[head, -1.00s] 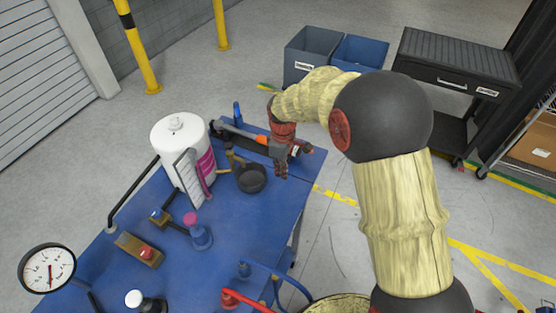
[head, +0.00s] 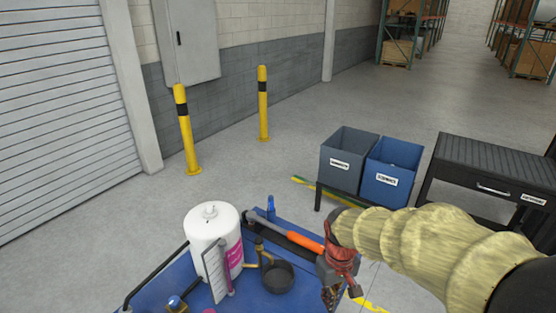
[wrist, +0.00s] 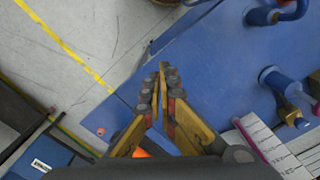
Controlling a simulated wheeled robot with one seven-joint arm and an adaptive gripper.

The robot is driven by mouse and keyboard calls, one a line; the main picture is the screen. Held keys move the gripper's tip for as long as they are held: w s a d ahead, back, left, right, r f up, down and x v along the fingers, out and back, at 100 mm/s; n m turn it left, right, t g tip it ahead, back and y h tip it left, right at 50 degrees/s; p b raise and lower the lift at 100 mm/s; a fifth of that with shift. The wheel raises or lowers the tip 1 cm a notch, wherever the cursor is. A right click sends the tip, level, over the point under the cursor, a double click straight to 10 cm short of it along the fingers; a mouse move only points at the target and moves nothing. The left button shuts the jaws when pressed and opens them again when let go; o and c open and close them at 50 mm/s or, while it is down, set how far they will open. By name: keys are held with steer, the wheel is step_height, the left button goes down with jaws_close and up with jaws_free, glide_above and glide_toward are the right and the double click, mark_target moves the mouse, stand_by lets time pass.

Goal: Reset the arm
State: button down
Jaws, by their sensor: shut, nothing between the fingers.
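My gripper (head: 330,297) hangs at the right edge of the blue table (head: 178,270), fingers pointing down, in the head view. In the wrist view my gripper (wrist: 163,75) has its two fingers drawn together over the table edge (wrist: 150,60), with nothing between them. My arm reaches in from the right. A tool with an orange handle (head: 305,242) lies just left of my gripper in the head picture. I cannot tell whether the two touch.
A white tank (head: 212,240) and a dark round cup (head: 278,277) stand on the table. A grey bin (head: 346,160), a blue bin (head: 390,172) and a black cart (head: 490,165) stand beyond. Yellow posts (head: 187,135) stand by the wall. Open floor lies between.

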steer(key=s+d+r+m+t+b, duration=0.1)
steer(key=s+d+r+t, duration=0.1)
steer(key=s+r, duration=0.4)
steer(key=s+d+r+m+t+b, duration=0.1)
steer(key=s+d+r+m+t, duration=0.1)
steer(key=s+r, duration=0.5)
steer(key=shift+s+d+r+m+t, duration=0.25)
steer(key=shift+s+d+t, duration=0.35)
steer(key=shift+s+t, duration=0.4)
